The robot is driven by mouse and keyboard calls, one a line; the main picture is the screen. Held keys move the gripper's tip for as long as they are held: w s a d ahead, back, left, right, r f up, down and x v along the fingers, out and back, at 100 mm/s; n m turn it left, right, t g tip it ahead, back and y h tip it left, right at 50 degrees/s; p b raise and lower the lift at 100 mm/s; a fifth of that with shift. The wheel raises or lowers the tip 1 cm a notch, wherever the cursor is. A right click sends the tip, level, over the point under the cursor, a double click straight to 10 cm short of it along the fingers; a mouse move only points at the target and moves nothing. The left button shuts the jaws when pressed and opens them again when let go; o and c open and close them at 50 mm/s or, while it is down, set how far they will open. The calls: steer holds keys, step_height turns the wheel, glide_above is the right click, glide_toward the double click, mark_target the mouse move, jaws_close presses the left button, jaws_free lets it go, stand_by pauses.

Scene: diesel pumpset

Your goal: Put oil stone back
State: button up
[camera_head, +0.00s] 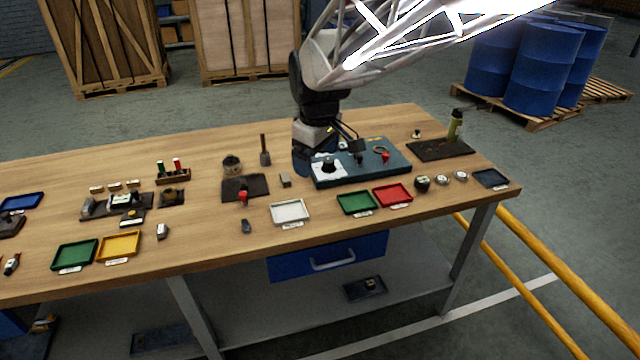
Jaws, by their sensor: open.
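I cannot tell for sure which piece is the oil stone. A small grey-brown block (285,180) stands on the bench just left of the blue-grey tray, and a small dark block (246,226) lies near the front edge, left of the white tray. Either could be the stone. My gripper (350,147) is open over the left half of the blue-grey tray (330,182), with nothing seen in it. The tray holds a white patch with a dark part, a red-topped piece (385,157) and a ring. My wrist hides the tray's back left corner.
A white tray (290,212), a green tray (357,202) and a red tray (393,195) line the front. A dark plate (245,188) with parts lies left. Bare wood shows between.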

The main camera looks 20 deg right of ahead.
steer(key=s+f+m+t, duration=0.1)
steer(key=s+m, duration=0.6)
steer(key=s, duration=1.7)
steer(key=shift+s+d+m, duration=0.2)
steer(key=shift+d+m, duration=0.1)
steer(key=shift+m, duration=0.1)
